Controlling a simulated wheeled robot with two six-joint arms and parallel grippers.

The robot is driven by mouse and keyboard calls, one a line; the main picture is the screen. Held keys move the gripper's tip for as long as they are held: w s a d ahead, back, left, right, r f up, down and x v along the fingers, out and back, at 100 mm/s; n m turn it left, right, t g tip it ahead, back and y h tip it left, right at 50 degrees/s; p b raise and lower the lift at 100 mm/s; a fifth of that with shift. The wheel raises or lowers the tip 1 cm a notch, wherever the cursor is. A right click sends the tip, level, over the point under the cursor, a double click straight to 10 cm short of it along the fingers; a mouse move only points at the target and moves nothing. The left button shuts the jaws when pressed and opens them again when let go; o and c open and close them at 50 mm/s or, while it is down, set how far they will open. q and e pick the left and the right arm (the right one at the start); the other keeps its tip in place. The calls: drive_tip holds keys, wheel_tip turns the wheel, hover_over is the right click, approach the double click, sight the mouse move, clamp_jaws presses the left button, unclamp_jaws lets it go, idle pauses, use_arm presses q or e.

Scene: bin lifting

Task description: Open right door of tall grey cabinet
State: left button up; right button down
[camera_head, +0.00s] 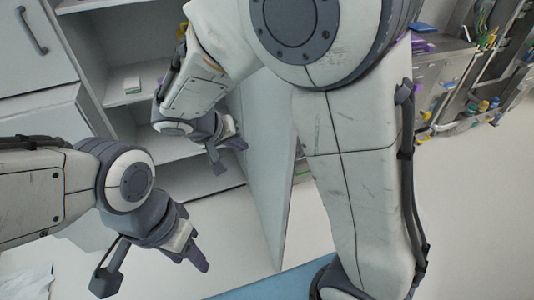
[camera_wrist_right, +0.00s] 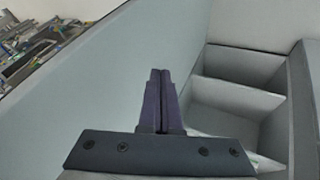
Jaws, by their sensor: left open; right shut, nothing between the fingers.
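The tall grey cabinet (camera_head: 205,180) stands open in the head view, with bare shelves inside. Its right door (camera_head: 265,165) is swung outward, a tall pale panel partly hidden by my right arm. In the right wrist view the door (camera_wrist_right: 105,75) fills the left and the shelves (camera_wrist_right: 235,98) show at the right. My right gripper (camera_head: 237,143) is in the opening, on the shelf side of the door; in its wrist view the fingers (camera_wrist_right: 159,75) are shut and empty. Contact with the door cannot be told. My left gripper (camera_head: 200,264) is open and empty, low before the cabinet.
A closed cabinet door with a handle (camera_head: 32,33) is at the upper left. A metal cart (camera_head: 445,75) with colourful items stands at the upper right. Floor (camera_head: 480,210) at the right is clear.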

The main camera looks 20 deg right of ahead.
drive_tip(key=p, duration=0.2)
approach(276, 154)
drive_tip(key=x, duration=0.4)
use_arm(q)
drive_tip(key=shift+r, duration=0.85)
use_arm(e)
drive_tip(key=shift+d+f, duration=0.15)
drive_tip(key=shift+f, duration=0.05)
drive_tip(key=shift+w, duration=0.1)
